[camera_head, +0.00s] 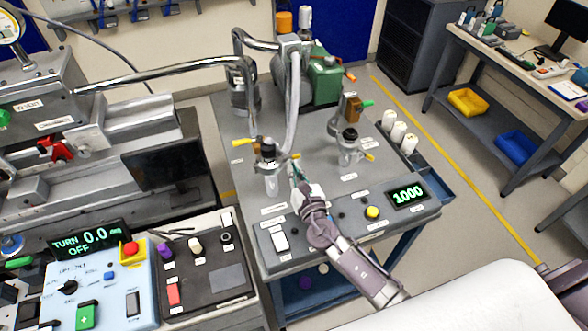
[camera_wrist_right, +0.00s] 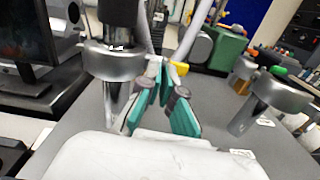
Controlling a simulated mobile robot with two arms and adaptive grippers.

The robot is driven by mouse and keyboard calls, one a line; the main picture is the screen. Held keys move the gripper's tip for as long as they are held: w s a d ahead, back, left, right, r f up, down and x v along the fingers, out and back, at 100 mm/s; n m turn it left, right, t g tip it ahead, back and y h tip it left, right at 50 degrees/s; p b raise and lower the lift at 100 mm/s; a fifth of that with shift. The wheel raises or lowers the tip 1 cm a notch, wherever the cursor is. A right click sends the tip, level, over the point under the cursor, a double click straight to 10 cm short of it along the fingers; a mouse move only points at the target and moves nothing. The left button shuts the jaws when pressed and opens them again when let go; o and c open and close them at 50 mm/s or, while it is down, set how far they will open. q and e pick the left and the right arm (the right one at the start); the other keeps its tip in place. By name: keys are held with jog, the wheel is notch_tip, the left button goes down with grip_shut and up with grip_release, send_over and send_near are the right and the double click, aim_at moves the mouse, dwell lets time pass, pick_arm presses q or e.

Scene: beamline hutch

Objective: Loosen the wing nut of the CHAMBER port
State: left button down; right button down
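Two metal port fittings with dark tops and yellow wing nuts stand on the grey cart top. The left fitting (camera_head: 270,180) has its yellow wing nut (camera_head: 295,156) on its right side. The right fitting (camera_head: 348,152) has another yellow wing nut (camera_head: 369,156). The port labels are too small to read, so I cannot tell which is CHAMBER. My right gripper (camera_head: 296,172) is at the left fitting, just below its wing nut. In the right wrist view its teal fingers (camera_wrist_right: 163,78) converge close beside the yellow wing nut (camera_wrist_right: 179,67); a grip on it is not clear. My left gripper is not in view.
A display reading 1000 (camera_head: 408,194) and a yellow button (camera_head: 372,212) sit at the cart's front right. White cylinders (camera_head: 398,132) stand along its right edge. A grey hose (camera_head: 293,90) rises behind the left fitting. A green unit (camera_head: 323,80) stands at the back.

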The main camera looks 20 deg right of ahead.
jog(key=c, duration=1.4)
grip_release()
jog(key=shift+w, duration=0.1)
jog(key=shift+o, duration=0.2)
